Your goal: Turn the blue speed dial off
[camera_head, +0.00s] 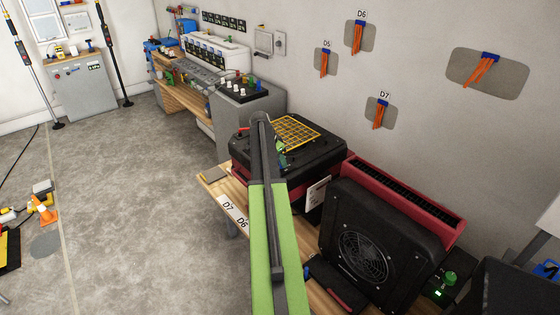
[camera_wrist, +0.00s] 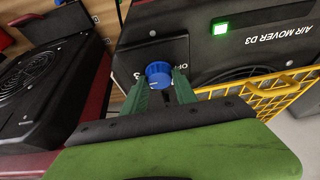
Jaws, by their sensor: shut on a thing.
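The blue speed dial (camera_wrist: 158,73) sits on a black plate on the side of the black machine marked AIR MOVER D3 (camera_wrist: 230,50), in the wrist view. My gripper (camera_wrist: 160,80) has its green fingers on both sides of the dial and is shut on it. Lettering beside the dial is partly covered by the fingers. A small green light (camera_wrist: 221,28) glows on the machine. In the head view my arm reaches to the air mover (camera_head: 325,155), and the dial is hidden there.
A yellow grille (camera_head: 288,132) tops the air mover. A second black fan unit (camera_head: 380,225) stands in front, near a red-edged housing (camera_head: 420,195). A green knob (camera_head: 449,277) is at the lower right. The grey floor (camera_head: 140,200) at left is largely clear.

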